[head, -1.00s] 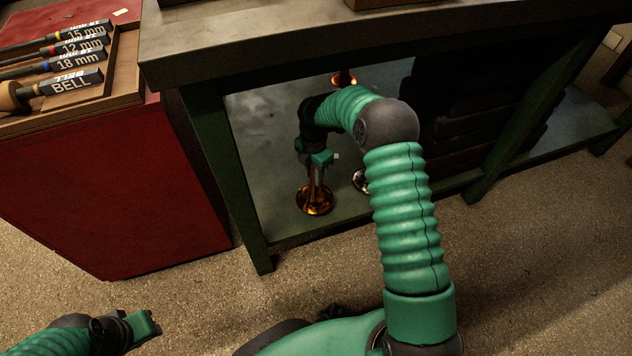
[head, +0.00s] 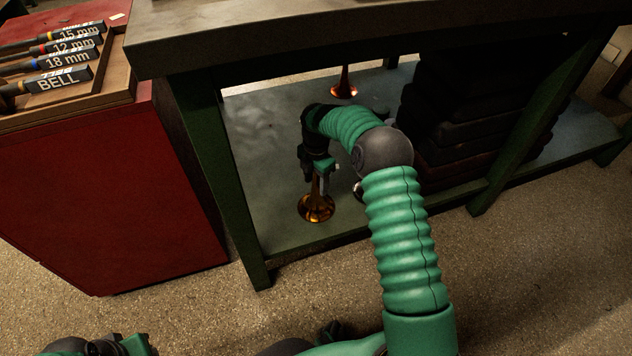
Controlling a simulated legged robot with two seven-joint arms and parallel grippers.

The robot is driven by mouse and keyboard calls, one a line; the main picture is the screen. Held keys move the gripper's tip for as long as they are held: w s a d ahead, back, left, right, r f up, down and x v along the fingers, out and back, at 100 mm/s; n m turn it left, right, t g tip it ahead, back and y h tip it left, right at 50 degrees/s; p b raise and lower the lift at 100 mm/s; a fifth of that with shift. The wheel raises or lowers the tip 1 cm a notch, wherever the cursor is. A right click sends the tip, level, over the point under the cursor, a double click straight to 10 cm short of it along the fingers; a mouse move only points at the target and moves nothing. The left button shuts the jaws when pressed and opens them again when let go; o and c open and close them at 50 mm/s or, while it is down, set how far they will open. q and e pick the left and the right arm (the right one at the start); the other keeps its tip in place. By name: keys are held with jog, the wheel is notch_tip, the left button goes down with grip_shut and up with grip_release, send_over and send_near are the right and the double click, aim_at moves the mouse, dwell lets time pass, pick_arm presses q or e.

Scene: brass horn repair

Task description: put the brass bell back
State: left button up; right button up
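The brass bell (head: 316,208) stands mouth down on the lower shelf (head: 265,140) under the bench, near the front edge. Its narrow stem points up. My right gripper (head: 318,182) points down at the stem, with its fingers beside it. I cannot tell whether the fingers press on the stem or stand apart from it. My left gripper (head: 128,346) shows only in part at the bottom left, far from the bell, and its fingers are not clear.
A copper-coloured bell (head: 344,91) stands farther back on the shelf. A silvery thing (head: 358,190) is mostly hidden behind my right arm. Dark stacked cases (head: 470,105) fill the shelf's right. The bench top (head: 330,35) overhangs; a red cabinet (head: 100,200) stands left.

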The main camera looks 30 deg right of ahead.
notch_tip(320, 180, up, 8)
jog(key=p, duration=0.5)
jog(key=shift+f, duration=0.15)
jog(key=shift+a+f, duration=0.1)
